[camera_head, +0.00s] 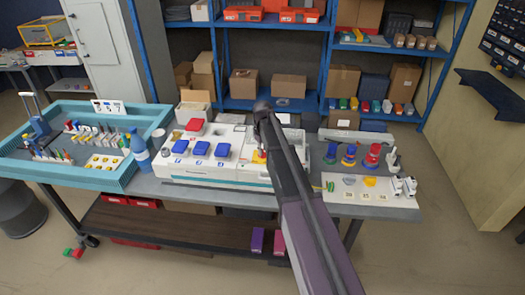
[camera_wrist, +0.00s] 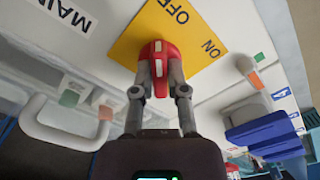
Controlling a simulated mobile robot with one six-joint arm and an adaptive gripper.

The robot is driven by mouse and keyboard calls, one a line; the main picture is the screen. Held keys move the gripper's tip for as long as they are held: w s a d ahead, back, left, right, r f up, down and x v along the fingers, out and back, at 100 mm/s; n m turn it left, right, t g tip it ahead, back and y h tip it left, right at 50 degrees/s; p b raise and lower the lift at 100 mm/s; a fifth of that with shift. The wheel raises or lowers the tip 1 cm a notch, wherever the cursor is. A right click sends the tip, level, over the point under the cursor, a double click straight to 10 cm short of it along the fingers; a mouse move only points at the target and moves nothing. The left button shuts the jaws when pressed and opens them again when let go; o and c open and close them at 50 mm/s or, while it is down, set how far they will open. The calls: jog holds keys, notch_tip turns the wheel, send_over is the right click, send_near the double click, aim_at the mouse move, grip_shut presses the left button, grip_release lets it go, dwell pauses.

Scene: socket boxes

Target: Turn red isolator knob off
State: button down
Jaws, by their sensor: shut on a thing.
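The red isolator knob (camera_wrist: 158,50) has pale marks along its face and sits on a yellow plate (camera_wrist: 130,42) lettered OFF and ON. The plate is on a white panel (camera_wrist: 95,50) with a MAIN label. My gripper (camera_wrist: 160,75) has one finger on each side of the knob and is shut on it. The knob's marks run roughly up and down the wrist picture. I cannot tell for certain which word it points to. In the head view my arm covers the gripper and the knob. A bit of yellow (camera_head: 257,157) shows beside the arm on the white unit (camera_head: 225,178).
A white handle (camera_wrist: 65,135) stands out from the panel at left in the wrist view. Blue socket covers (camera_wrist: 262,130) stand at right. In the head view, a blue bottle (camera_head: 140,153) and teal tray (camera_head: 105,180) are left of the unit; colored plugs (camera_head: 371,157) are right.

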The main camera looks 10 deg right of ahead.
jog(key=c, duration=0.7)
grip_release()
jog(key=shift+o, duration=0.2)
jog(key=shift+m, duration=0.4)
